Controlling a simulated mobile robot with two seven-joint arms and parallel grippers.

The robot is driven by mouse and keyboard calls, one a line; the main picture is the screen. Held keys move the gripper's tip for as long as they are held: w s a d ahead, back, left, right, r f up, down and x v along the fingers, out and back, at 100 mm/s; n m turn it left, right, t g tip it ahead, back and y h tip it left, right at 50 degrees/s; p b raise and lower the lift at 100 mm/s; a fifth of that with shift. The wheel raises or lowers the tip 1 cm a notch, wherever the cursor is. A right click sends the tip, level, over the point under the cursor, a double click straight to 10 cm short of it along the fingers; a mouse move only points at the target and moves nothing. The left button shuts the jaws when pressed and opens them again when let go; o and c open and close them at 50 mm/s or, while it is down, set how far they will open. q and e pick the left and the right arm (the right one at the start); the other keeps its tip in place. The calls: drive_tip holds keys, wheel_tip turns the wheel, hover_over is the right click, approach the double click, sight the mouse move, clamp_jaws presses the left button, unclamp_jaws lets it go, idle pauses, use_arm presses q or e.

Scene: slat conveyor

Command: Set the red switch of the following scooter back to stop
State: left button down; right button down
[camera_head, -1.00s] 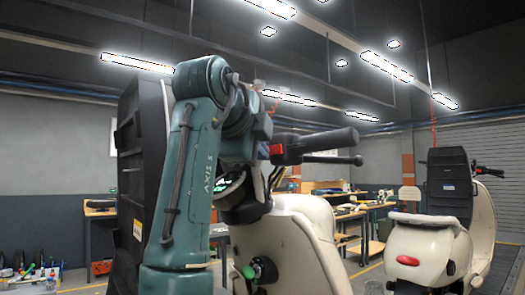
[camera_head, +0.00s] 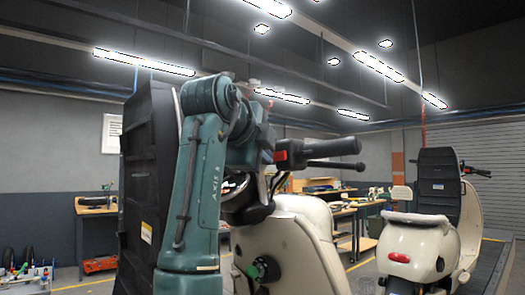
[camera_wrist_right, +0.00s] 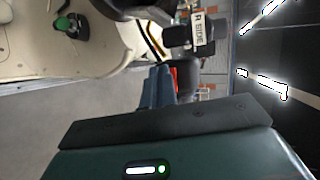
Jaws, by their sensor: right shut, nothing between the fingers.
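A cream scooter (camera_head: 290,235) stands close in front in the head view. Its black handlebar grip (camera_head: 330,147) points right, with a red switch (camera_head: 282,156) at the grip's inner end; I cannot read the switch's setting. My right gripper (camera_head: 264,146) is at the left side of this switch, partly hidden by its own arm. In the right wrist view my right gripper (camera_wrist_right: 160,72) is shut and empty, its blue-grey fingers beside the red switch (camera_wrist_right: 183,76). Whether they touch it I cannot tell. A second cream scooter (camera_head: 415,248) stands farther right. My left gripper is not in view.
A dark handlebar housing with an "R SIDE" label (camera_wrist_right: 199,32) lies just beyond the fingers. A green knob (camera_head: 253,270) is on the near scooter's side. A black brake lever runs beside the grip. Workbenches (camera_head: 350,208) stand behind.

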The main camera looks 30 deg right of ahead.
drive_tip(key=shift+s+d+f, duration=0.1)
drive_tip(key=shift+d, duration=0.3)
drive_tip(key=shift+s+d, duration=0.1)
drive_tip(key=shift+s, duration=0.65)
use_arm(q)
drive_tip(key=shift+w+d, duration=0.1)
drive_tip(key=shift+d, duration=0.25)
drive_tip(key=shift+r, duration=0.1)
